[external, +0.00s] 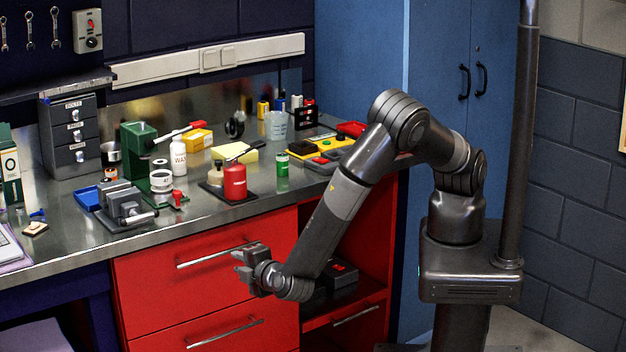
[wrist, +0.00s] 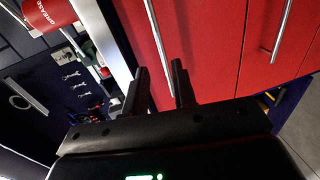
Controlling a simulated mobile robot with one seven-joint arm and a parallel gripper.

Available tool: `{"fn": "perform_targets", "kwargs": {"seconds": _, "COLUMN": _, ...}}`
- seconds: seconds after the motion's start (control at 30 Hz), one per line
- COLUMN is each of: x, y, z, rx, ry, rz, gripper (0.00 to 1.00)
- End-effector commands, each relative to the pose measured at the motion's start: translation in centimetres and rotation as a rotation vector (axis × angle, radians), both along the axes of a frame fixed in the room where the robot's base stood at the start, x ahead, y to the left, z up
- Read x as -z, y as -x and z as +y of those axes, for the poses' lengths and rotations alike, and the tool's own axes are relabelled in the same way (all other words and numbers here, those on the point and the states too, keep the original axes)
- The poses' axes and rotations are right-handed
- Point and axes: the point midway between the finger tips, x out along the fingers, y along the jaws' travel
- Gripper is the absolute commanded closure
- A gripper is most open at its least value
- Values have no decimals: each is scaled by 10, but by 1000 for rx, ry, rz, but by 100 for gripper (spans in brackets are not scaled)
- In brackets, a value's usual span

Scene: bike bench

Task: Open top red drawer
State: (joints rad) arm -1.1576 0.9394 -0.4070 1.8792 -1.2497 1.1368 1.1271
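The top red drawer (external: 150,281) is in the upper part of the red cabinet, and its front looks flush, so it appears shut. Its long silver handle (external: 215,256) runs across the front; in the wrist view the handle (wrist: 157,35) reaches down toward the space between my fingertips. My gripper (external: 243,266) is at the right end of this handle, in front of the drawer. In the wrist view my gripper (wrist: 158,72) is open, with a clear gap between its two fingers. I cannot tell whether the fingers are around the handle or just in front of it.
A lower red drawer with its own handle (external: 225,334) is below. An open shelf (external: 340,305) is to the right. The metal worktop (external: 80,240) above holds a vise (external: 125,207), a red can (external: 235,182) and several other items.

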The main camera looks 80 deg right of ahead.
Motion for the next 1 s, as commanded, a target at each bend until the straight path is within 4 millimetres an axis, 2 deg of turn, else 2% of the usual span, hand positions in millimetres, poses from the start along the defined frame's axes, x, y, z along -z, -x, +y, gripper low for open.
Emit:
{"fn": "perform_targets", "kwargs": {"seconds": 0.5, "x": 16, "y": -60, "z": -61, "rx": 3, "ry": -1, "rz": 0, "gripper": 75}}
{"fn": "perform_targets", "kwargs": {"seconds": 0.7, "x": 20, "y": -71, "z": -72, "rx": 2, "ry": -1, "rz": 2, "gripper": 75}}
{"fn": "perform_targets", "kwargs": {"seconds": 1.0, "x": 20, "y": -72, "z": -73, "rx": 2, "ry": -1, "rz": 2, "gripper": 75}}
